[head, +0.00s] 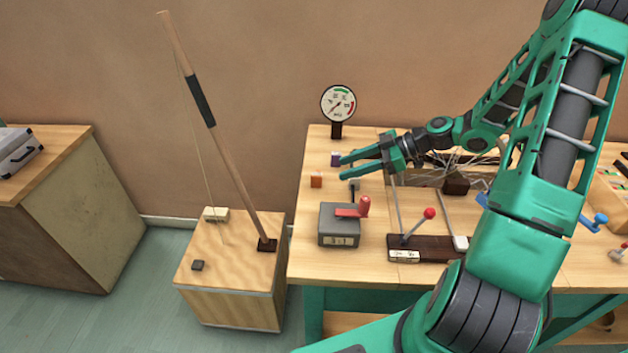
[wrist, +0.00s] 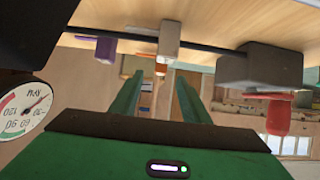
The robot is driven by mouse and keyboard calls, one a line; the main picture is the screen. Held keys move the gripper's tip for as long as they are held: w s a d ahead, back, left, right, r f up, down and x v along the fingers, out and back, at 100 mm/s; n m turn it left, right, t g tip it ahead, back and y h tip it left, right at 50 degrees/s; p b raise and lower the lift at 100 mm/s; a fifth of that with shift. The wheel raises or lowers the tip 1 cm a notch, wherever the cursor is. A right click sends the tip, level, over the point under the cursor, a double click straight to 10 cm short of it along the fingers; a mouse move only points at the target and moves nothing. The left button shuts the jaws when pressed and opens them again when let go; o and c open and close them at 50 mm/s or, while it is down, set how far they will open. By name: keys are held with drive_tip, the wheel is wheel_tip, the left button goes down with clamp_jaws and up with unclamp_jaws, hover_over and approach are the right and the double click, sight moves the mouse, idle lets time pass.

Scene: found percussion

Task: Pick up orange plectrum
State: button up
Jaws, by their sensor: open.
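The orange plectrum (head: 316,180) looks like a small orange block standing near the left edge of the workbench. In the wrist view an orange piece (wrist: 160,69) shows straight ahead between the finger lines, partly covered by a pale block. My green gripper (head: 342,168) is open, its fingers pointing left toward the plectrum. It is to the right of the plectrum and apart from it.
A purple block (head: 336,159) stands close to the far fingertip. A round gauge (head: 338,104) stands behind it. A grey box with a red crank (head: 339,226) is in front, and a small grey post (head: 354,186) stands below the fingers. The wrist view appears upside down.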

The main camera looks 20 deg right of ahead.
sight(316, 177)
drive_tip(key=x, duration=1)
drive_tip(key=shift+w+a+r, duration=0.1)
drive_tip(key=shift+w+a, duration=0.1)
drive_tip(key=shift+a, duration=0.15)
clamp_jaws()
